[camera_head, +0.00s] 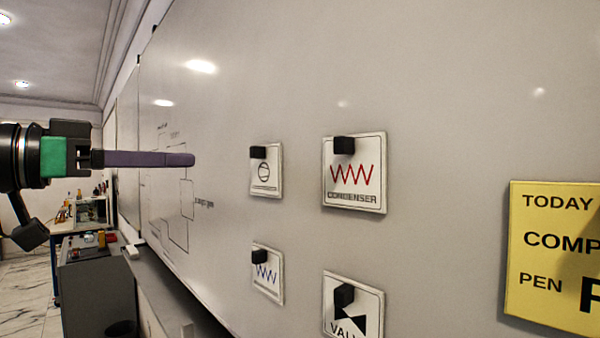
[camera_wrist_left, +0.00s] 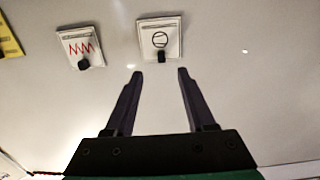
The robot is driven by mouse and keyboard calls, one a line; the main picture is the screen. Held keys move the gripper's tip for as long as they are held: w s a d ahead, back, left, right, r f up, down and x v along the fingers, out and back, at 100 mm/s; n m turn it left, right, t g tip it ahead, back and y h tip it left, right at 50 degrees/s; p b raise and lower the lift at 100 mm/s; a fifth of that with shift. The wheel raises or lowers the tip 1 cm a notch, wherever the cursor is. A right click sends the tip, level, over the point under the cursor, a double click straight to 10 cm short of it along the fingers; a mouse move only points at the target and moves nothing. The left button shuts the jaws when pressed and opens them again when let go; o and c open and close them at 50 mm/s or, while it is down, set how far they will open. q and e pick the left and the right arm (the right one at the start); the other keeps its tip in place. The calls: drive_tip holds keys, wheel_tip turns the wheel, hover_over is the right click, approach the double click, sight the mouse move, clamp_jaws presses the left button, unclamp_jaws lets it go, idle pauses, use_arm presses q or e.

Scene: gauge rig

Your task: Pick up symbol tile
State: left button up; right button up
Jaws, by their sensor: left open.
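Several white symbol tiles with black knobs hang on the whiteboard (camera_head: 440,120). The circle-symbol tile (camera_head: 265,180) is upper left of the group. The red-zigzag CONDENSER tile (camera_head: 354,177) is to its right. The blue-zigzag tile (camera_head: 268,278) is below, and the valve tile (camera_head: 365,300) is lower right. My left gripper (camera_head: 193,160) is open and empty, left of the circle tile. In the left wrist view its fingertips (camera_wrist_left: 160,71) point at the circle tile (camera_wrist_left: 159,36), with that knob just beyond the gap between them. The CONDENSER tile (camera_wrist_left: 78,47) is farther left there.
A yellow note (camera_head: 555,255) is on the board at the right. Faint drawn lines (camera_head: 187,200) mark the board left of the tiles. A grey cabinet (camera_head: 95,290) and a workbench stand at the lower left. The board above the tiles is bare.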

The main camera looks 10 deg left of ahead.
sight(251, 156)
use_arm(q)
drive_tip(key=p+x, duration=0.2)
drive_tip(key=x, duration=0.2)
drive_tip(key=p+x, duration=0.3)
drive_tip(key=x, duration=0.1)
drive_tip(key=r+p+x, duration=0.1)
drive_tip(key=p+x, duration=0.2)
drive_tip(key=x, duration=0.1)
drive_tip(key=shift+w+r, duration=0.1)
drive_tip(key=shift+w, duration=0.15)
drive_tip(key=shift+w+d, duration=0.15)
drive_tip(key=shift+f, duration=0.2)
use_arm(e)
wheel_tip(251, 156, up, 8)
drive_tip(key=a, duration=0.1)
drive_tip(key=shift+s, duration=0.45)
use_arm(q)
clamp_jaws()
use_arm(e)
drive_tip(key=shift+s, duration=0.15)
